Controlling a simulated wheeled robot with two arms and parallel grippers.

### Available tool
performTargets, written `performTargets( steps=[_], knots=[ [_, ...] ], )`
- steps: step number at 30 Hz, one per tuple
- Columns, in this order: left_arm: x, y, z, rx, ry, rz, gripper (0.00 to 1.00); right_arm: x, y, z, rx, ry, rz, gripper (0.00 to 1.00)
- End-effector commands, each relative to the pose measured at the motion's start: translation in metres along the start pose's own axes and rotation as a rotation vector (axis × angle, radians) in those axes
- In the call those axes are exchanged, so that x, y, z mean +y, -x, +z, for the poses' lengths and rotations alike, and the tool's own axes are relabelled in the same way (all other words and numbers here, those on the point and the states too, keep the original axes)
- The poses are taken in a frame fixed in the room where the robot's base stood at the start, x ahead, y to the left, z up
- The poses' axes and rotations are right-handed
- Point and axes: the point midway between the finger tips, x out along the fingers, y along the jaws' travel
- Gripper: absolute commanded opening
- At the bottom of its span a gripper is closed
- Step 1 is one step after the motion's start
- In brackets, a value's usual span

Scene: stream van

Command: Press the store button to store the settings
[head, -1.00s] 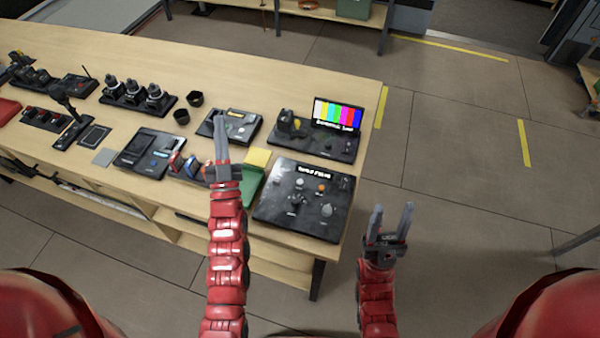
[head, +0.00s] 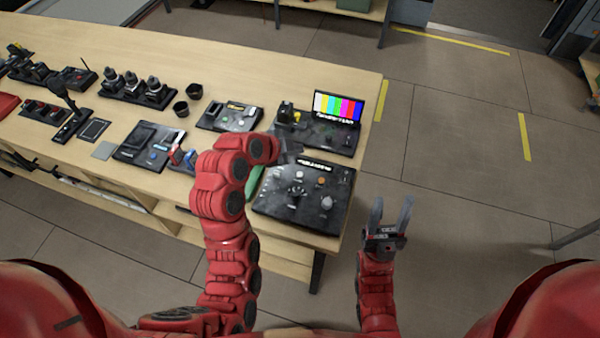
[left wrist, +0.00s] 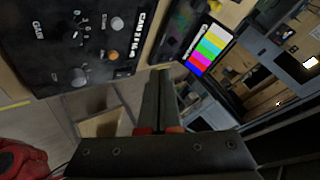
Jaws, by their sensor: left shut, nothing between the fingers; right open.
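A black control panel (head: 318,212) with several knobs, small buttons and an orange button (head: 322,181) lies at the table's front right corner. In the left wrist view the panel (left wrist: 45,50) is at the upper left, with the orange button (left wrist: 113,55) near its white lettering. No store label is readable, so I cannot tell which button it is. My left gripper (head: 294,152) is shut and empty at the panel's far edge; its fingers (left wrist: 160,76) point towards the gap beside the colour-bar device. Contact cannot be told. My right gripper (head: 392,204) is open and empty, right of the table.
A device with a colour-bar screen (head: 338,107) stands behind the panel; the screen also shows in the left wrist view (left wrist: 208,50). Another device (head: 230,116), two black cups (head: 187,99) and a flat black console (head: 150,145) lie to the left. Floor is clear on the right.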

Motion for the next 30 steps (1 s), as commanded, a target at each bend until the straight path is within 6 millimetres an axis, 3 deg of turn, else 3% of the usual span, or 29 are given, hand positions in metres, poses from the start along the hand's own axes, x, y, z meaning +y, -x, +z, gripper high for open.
performTargets(
  steps=[13, 25, 30],
  knots=[
    [0.004, -0.005, 0.004, 0.000, 0.003, 0.000, 0.00, 0.000, -0.001, 0.000, 0.000, 0.000, 0.000, 0.50],
    [0.031, -0.041, 0.031, 0.000, 0.006, 0.001, 0.00, 0.000, -0.008, -0.001, 0.000, 0.000, 0.000, 0.50],
    [0.042, -0.058, 0.043, -0.001, 0.002, -0.002, 0.00, -0.001, 0.015, 0.003, 0.000, 0.000, 0.000, 0.50]
  ],
)
